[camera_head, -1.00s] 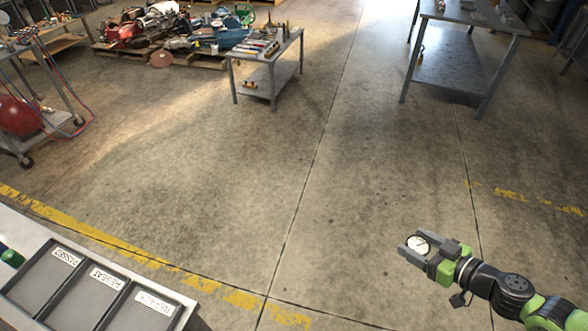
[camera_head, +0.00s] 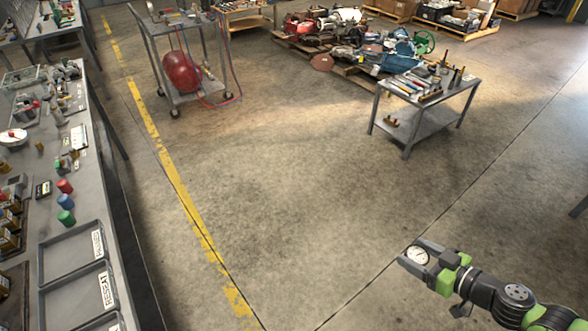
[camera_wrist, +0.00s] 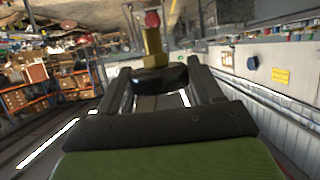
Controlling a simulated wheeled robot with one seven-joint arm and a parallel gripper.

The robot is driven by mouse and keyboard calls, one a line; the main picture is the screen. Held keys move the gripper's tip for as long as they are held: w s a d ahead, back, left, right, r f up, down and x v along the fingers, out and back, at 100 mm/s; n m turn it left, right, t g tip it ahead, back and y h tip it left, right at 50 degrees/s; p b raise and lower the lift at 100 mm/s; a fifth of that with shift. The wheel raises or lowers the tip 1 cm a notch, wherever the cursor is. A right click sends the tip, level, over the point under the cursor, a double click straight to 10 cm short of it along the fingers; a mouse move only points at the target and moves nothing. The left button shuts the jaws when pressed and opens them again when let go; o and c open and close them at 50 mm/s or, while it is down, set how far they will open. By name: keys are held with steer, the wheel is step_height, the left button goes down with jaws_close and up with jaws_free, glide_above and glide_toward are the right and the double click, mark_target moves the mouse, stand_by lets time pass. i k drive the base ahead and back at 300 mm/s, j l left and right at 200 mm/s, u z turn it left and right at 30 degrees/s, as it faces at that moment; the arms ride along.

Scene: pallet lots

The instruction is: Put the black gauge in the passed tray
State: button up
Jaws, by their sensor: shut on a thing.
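My gripper (camera_head: 416,253) is shut on the black gauge (camera_head: 418,257), whose white dial faces up in the head view. In the wrist view the gauge (camera_wrist: 160,80) shows as a dark round body between the fingers, with a brass stem and a red tip beyond it. The gripper is out over open floor, well to the right of the bench. The passed tray (camera_head: 44,270) is a shallow grey tray on the bench at lower left, and looks empty. Its label faces the bench edge.
The reseat tray (camera_head: 46,308) lies nearer, with a third tray partly cut off. A tool cart (camera_head: 425,115) and a cart with a red tank (camera_head: 182,72) stand beyond clear floor.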

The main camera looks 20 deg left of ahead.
mark_target(86, 250)
steer(key=i+j+u, duration=0.1)
steer(key=i+u, duration=0.15)
steer(key=u, duration=0.15)
steer(key=i+u, duration=0.25)
steer(key=u, duration=0.15)
steer(key=i+u, duration=0.4)
steer(key=i+l+u, duration=0.1)
steer(key=u, duration=0.3)
steer(key=i+l+u, duration=0.25)
steer(key=u, duration=0.15)
